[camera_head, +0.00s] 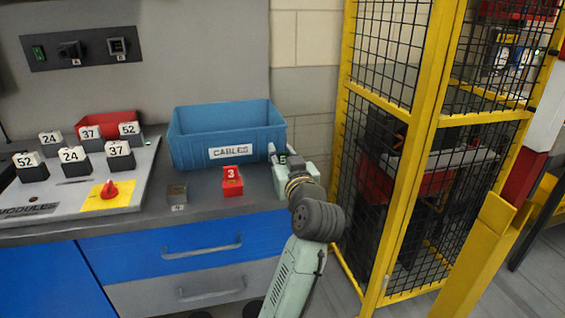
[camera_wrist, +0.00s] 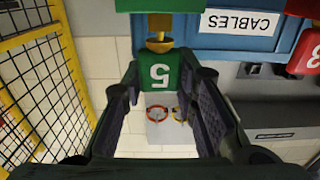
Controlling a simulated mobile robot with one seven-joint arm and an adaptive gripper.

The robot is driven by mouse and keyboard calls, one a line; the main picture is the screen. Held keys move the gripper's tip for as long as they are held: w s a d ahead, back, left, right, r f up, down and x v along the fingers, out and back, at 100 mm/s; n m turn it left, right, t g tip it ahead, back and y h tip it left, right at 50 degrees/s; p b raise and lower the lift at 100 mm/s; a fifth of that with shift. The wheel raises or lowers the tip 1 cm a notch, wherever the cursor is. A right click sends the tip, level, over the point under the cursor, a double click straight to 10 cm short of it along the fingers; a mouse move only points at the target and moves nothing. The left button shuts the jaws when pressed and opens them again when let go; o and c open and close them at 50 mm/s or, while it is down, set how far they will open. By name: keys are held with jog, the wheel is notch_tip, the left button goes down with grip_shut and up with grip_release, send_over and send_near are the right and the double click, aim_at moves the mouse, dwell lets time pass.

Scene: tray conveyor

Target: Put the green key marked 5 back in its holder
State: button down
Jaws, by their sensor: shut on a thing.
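The green key marked 5 (camera_wrist: 160,74) sits between the fingers of my gripper (camera_wrist: 162,88), which is shut on it. Its number reads upside down in the wrist view. Its brass stem (camera_wrist: 159,43) points to the top of that view, toward a green block (camera_wrist: 130,22) that looks like its holder. I cannot tell whether the stem touches or enters it. In the head view my gripper (camera_head: 281,156) is at the right end of the bench, and only a bit of the green key (camera_head: 284,159) shows. My wrist hides most of the area there.
A blue CABLES bin (camera_head: 187,150) stands behind and left of my gripper. A red block marked 3 (camera_head: 231,182) and a grey block (camera_head: 177,193) are left along the bench. A module panel (camera_head: 125,185) lies further left. A yellow mesh cage (camera_head: 421,150) stands close on the right.

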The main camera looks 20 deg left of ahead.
jog(key=shift+s+d+r+b, duration=0.1)
jog(key=shift+s+r+b, duration=0.1)
jog(key=shift+r, duration=0.3)
jog(key=shift+s+d+r+b, duration=0.1)
jog(key=shift+r+b, duration=0.05)
jog(key=shift+r, duration=0.3)
jog(key=s+d+b, duration=0.2)
jog(key=s+d, duration=0.2)
jog(key=s, duration=0.6)
notch_tip(320, 180, up, 6)
send_over(283, 152)
jog(key=shift+s+f, duration=0.1)
jog(key=shift+s, duration=0.1)
jog(key=shift+w+f, duration=0.15)
jog(key=shift+w, duration=0.05)
jog(key=shift+b, duration=0.3)
